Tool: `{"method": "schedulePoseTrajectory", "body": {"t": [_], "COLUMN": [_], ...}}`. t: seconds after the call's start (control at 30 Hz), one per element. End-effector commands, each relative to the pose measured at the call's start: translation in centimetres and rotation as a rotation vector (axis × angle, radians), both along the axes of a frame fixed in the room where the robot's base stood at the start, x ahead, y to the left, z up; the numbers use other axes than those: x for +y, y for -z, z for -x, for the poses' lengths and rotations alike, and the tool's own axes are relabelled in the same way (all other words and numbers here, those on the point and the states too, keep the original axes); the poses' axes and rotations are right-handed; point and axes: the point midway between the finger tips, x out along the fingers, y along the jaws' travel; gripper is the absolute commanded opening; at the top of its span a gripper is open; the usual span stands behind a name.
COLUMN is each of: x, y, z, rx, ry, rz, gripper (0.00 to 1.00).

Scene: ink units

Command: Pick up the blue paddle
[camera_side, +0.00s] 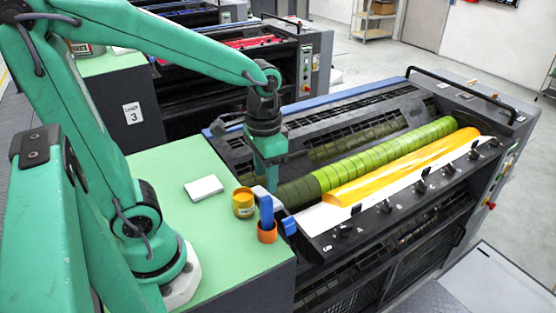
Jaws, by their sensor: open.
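The blue paddle (266,210) stands upright in a small orange cup (267,236) near the right edge of the green worktop. A pale grey piece shows at its top. My gripper (271,183) is open and points down just above and slightly to the right of the paddle's top. The fingertips look close to it, but I cannot tell whether they touch. The gap between the fingers is hard to make out.
A yellow ink can (243,203) stands close left of the paddle, and a white pad (203,189) lies farther left. The green roller (390,155), yellow ink (400,168) and a blue block (289,226) are to the right. The front worktop is clear.

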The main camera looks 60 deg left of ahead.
Motion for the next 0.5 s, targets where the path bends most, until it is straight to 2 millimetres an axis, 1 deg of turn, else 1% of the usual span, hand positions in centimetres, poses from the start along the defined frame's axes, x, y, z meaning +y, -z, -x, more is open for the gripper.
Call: {"method": "schedulePoseTrajectory", "body": {"t": [0.27,0.5], "x": [0.0,0.0], "y": [0.5,2.3], "z": [0.0,0.0], "rx": [0.009,0.01], "ry": [0.002,0.002], "rz": [-0.001,-0.001], "gripper": [0.45,0.45]}}
